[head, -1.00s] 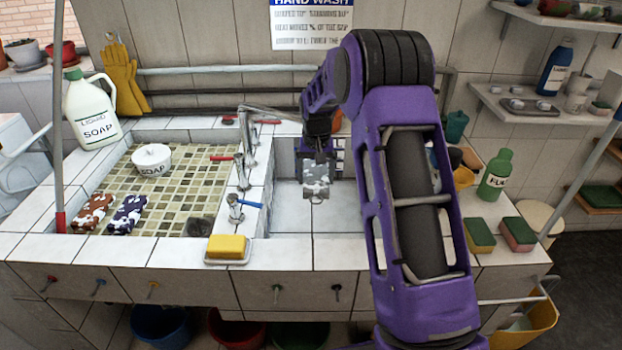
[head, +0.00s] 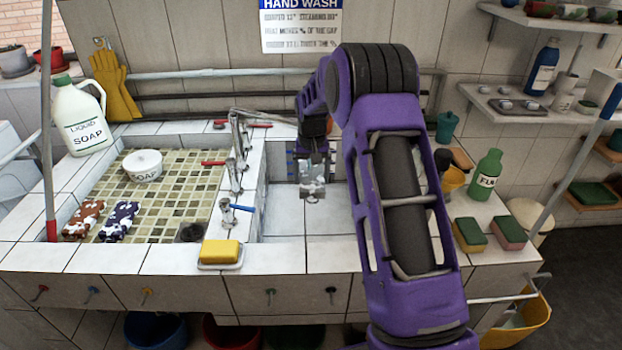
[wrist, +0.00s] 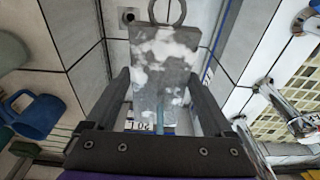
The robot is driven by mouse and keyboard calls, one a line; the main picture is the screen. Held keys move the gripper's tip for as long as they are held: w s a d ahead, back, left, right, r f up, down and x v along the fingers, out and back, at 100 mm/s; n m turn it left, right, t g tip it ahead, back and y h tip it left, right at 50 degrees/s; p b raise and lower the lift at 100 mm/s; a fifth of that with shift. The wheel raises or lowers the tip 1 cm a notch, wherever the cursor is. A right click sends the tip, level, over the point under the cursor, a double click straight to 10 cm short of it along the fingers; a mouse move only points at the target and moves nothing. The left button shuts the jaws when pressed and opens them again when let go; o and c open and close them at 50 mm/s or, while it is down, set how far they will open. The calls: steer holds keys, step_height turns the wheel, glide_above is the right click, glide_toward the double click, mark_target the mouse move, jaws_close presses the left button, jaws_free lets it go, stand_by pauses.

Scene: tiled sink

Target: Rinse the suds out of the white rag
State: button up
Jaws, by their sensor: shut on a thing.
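The rag (wrist: 163,70) hangs flat between the fingers of my gripper (wrist: 158,78) in the wrist view. It is grey-white with patches of white suds on its face. In the head view my gripper (head: 313,158) points down into the right basin (head: 330,221), shut on the rag (head: 312,190), which hangs above the basin floor. The tap (head: 238,130) stands on the wall between the two basins, to the left of my gripper. I cannot tell whether water runs. My arm hides the right part of the basin.
The left basin (head: 185,185) has mosaic tiles, a soap tub (head: 143,167) and two patterned rags (head: 102,221). A yellow soap bar (head: 219,252) lies on the front rim. A green bottle (head: 486,175) and two sponges (head: 489,234) stand right of my arm.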

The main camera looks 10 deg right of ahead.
steer(key=shift+d, duration=0.15)
steer(key=shift+s+d, duration=0.3)
steer(key=shift+a, duration=0.1)
steer(key=shift+w+a, duration=0.35)
steer(key=shift+a, duration=0.05)
steer(key=s+a+b, duration=0.2)
steer(key=s+a, duration=0.3)
steer(key=s, duration=0.1)
stand_by(0.9)
steer(key=shift+s, duration=0.1)
stand_by(0.9)
